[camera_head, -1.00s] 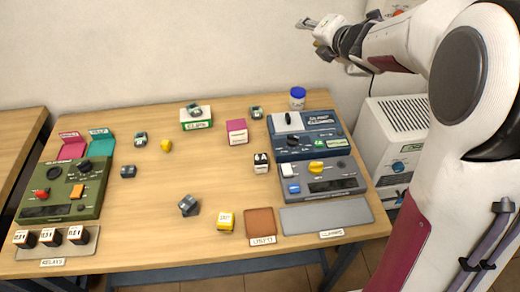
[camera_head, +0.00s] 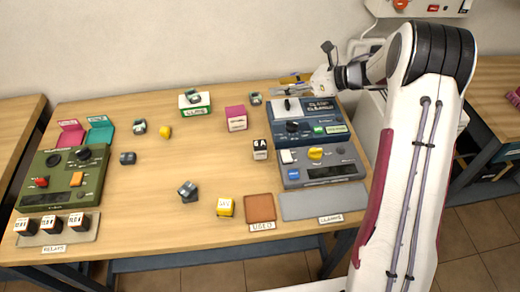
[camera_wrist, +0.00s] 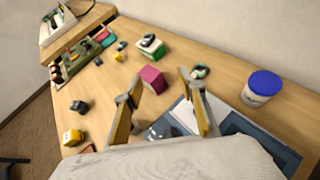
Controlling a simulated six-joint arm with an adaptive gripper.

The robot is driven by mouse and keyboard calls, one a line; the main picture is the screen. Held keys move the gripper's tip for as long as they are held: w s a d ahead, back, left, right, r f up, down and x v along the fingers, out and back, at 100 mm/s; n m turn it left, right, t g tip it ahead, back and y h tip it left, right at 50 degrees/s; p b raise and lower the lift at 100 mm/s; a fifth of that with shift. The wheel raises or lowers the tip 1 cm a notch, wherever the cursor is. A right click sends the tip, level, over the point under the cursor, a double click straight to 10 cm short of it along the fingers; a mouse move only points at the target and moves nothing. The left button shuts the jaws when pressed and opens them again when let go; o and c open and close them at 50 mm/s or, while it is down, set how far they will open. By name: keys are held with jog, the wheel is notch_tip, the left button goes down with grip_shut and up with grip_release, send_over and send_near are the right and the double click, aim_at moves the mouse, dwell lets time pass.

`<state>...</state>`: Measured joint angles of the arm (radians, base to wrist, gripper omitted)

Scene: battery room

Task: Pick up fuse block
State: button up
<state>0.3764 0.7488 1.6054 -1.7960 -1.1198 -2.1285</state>
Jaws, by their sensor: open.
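No block is clearly labelled as a fuse. The likeliest is a small black-and-white block (camera_head: 260,149) marked "6 A", standing on the table right of centre, left of the grey device. I cannot make it out in the wrist view; a finger may hide it. My gripper (camera_head: 292,84) is over the table's back right, near the blue device, behind and above that block. In the wrist view my gripper (camera_wrist: 160,84) has its two tan fingers spread apart, with nothing held between them.
A magenta block (camera_head: 236,118) stands behind the "6 A" block. The blue device (camera_head: 296,131) and grey device (camera_head: 320,165) are right of it. A blue-lidded jar (camera_wrist: 262,88) stands near my gripper. A yellow block (camera_head: 225,207) is in front. The table's middle is mostly clear.

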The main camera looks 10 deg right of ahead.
aim_at(283, 140)
jog(key=s+f+n+g+y, duration=0.1)
jog(key=s+f+n+g, duration=0.1)
jog(key=s+f, duration=0.1)
jog(key=s+f+n+g+y, duration=0.1)
jog(key=s+f+n+g, duration=0.1)
jog(key=s+f, duration=0.1)
jog(key=s+f+n+g, duration=0.1)
jog(key=s+f+n, duration=0.2)
jog(key=f, duration=0.1)
jog(key=shift+s+d+g+y, duration=0.3)
jog(key=shift+d+g+y, duration=0.05)
jog(key=shift+g+y, duration=0.05)
jog(key=shift+s+f+n+g, duration=0.3)
jog(key=shift+s+f+n, duration=0.1)
jog(key=shift+s, duration=0.15)
jog(key=shift+x, duration=1.25)
jog(key=shift+x, duration=2.6)
grip_shut()
